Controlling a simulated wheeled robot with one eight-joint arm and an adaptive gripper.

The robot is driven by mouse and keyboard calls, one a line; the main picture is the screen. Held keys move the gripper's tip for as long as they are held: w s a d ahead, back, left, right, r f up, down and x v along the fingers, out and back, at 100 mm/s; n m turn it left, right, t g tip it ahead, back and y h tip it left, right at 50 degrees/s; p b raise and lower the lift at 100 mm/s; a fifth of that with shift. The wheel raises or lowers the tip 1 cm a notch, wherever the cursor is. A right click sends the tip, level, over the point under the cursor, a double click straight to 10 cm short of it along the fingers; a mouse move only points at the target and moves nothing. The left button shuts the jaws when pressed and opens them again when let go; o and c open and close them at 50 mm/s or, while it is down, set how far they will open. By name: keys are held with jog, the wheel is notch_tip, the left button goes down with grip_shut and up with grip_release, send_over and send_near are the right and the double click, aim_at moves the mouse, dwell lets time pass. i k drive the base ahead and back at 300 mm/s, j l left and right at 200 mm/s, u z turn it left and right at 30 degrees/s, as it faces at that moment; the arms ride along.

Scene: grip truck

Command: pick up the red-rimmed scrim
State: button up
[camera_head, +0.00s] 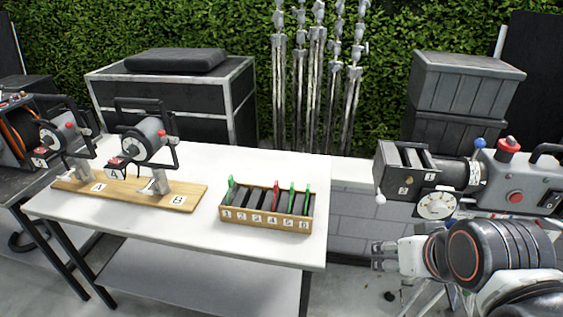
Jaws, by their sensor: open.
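The red-rimmed scrim (276,195) stands upright in a wooden slotted box (265,224) on the white table. It appears to be in the slot marked 4; only its upper edge shows above the dark dividers. My gripper (376,256) is at the right, beyond the table's right edge and apart from the box. It is open and nothing shows between its fingers.
Green-rimmed scrims stand in the same box, one at the left end (230,187) and others right of the red one (292,200). Two lamps stand on a wooden board (130,193) at left. A large lamp (513,180) stands above my arm. Table space around the box is clear.

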aim_at(277, 190)
jog(key=i+j+u, duration=0.15)
jog(key=i+j, duration=0.2)
jog(key=i+j+u, duration=0.2)
jog(key=i, duration=0.3)
jog(key=j, duration=0.1)
